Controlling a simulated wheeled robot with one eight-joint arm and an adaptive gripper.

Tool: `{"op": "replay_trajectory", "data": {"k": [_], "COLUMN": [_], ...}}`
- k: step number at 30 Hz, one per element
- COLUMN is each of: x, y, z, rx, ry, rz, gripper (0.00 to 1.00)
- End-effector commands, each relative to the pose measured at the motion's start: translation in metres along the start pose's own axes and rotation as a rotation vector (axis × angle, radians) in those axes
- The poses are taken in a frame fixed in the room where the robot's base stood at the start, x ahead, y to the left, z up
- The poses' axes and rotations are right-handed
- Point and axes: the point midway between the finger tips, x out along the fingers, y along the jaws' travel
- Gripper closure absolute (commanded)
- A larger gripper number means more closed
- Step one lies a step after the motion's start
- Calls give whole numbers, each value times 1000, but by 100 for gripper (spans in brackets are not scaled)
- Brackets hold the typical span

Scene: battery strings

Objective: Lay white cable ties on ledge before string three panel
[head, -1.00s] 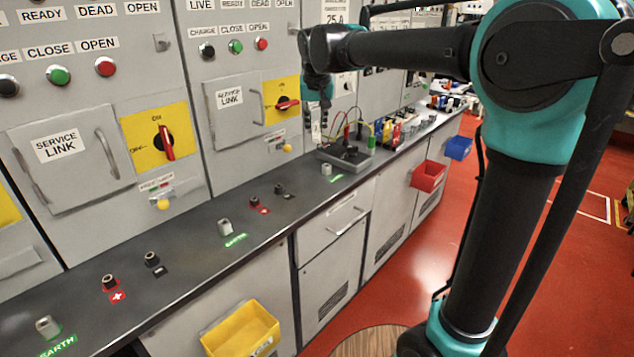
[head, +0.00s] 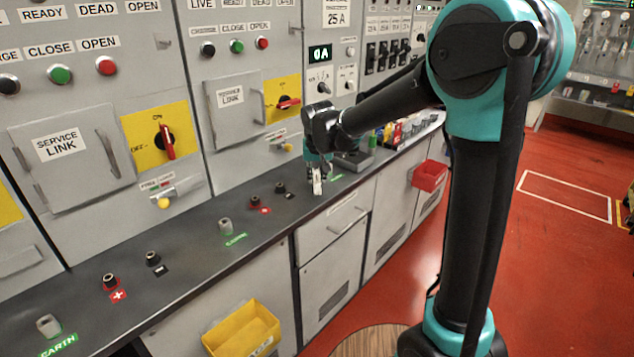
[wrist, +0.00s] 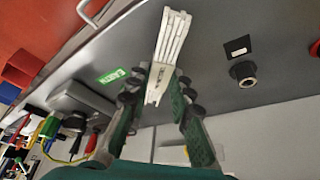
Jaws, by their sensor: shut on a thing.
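My gripper (head: 317,174) is shut on a bundle of white cable ties (head: 317,187), low over the far part of the grey ledge (head: 195,262). In the wrist view the ties (wrist: 171,45) stick out past the fingertips (wrist: 158,82) as several flat white strips side by side. I cannot tell whether their tips touch the ledge. Grey panels with service link doors (head: 230,95) stand behind the ledge. No string number is readable, so I cannot tell which panel is string three.
Black and red terminals (head: 255,202) and a grey earth post (head: 225,226) stand up from the ledge. A grey box (wrist: 80,100) with leads lies near the gripper. A yellow bin (head: 242,330) and a red bin (head: 429,175) hang below the front edge. Bare ledge lies between terminals.

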Motion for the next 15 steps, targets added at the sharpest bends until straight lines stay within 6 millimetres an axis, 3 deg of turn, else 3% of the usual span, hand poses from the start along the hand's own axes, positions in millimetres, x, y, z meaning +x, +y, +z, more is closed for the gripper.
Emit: {"op": "replay_trajectory", "data": {"k": [5, 15], "x": [18, 21], "y": [0, 0], "z": [8, 9], "rx": [0, 0], "ry": [0, 0], "rz": [0, 0], "gripper": [100, 100]}}
